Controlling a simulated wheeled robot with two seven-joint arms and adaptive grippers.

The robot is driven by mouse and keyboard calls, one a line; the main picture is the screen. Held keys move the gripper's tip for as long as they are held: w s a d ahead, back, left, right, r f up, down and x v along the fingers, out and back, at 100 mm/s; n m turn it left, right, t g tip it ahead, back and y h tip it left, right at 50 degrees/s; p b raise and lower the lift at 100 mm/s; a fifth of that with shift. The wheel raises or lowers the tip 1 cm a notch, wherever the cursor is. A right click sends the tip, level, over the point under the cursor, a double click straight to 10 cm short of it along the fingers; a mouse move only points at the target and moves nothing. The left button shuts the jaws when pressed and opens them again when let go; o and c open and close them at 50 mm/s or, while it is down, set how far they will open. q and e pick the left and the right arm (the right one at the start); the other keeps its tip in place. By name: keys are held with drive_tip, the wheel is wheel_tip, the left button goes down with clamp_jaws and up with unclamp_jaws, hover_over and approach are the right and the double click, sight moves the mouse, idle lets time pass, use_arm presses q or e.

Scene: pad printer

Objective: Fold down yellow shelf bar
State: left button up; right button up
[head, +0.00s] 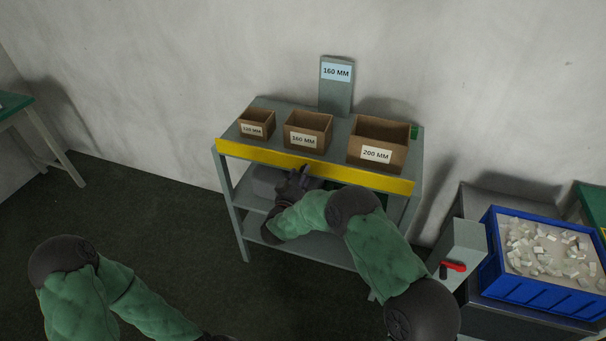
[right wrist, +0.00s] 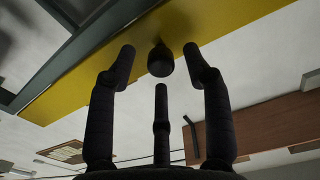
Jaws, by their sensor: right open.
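The yellow shelf bar (head: 345,172) runs along the front edge of the grey shelf's top board, below the boxes. It also crosses the right wrist view (right wrist: 230,22) diagonally. A round black knob (right wrist: 160,60) sticks out from the bar in the right wrist view. My right gripper (head: 303,172) is at the front of the bar, left of its middle. In the right wrist view its open fingers (right wrist: 160,56) stand on both sides of the knob, with gaps and no clear contact. My left arm shows at the lower left; its gripper is out of the picture.
Three cardboard boxes (head: 307,148) with size labels stand on the shelf top (head: 343,136). A grey 160 MM sign (head: 336,92) rises behind them. A blue crate (head: 540,300) of small white pieces stands at the right, beside a grey box with a red handle (head: 453,266). The floor left is clear.

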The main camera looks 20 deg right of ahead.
drive_tip(key=shift+x, duration=1.15)
clamp_jaws()
